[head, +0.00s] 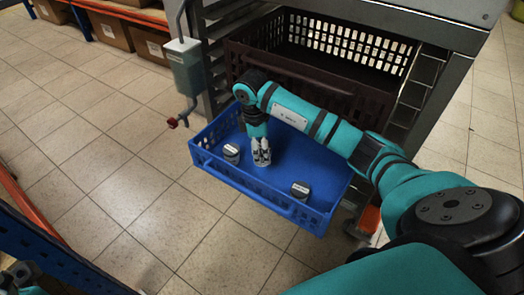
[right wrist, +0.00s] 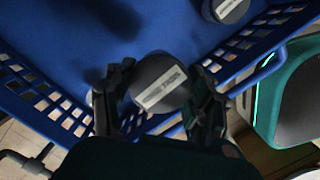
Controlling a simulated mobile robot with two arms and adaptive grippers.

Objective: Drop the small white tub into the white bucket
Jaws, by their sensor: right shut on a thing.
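My right gripper (head: 261,155) points down into the blue crate (head: 255,203). In the right wrist view its fingers (right wrist: 160,105) are shut on a small tub (right wrist: 160,80) that looks grey in shadow, with a pale label on top. In the head view the fingers mostly hide this tub. I cannot tell whether it is clear of the crate floor. I see no white bucket in either view.
Two dark-lidded tubs stand in the crate, one left of the gripper (head: 231,153) and one to the right (head: 300,190). A dark brown crate (head: 300,75) sits behind in the metal rack. A green dispenser (head: 187,68) hangs beside it. The tiled floor at left is clear.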

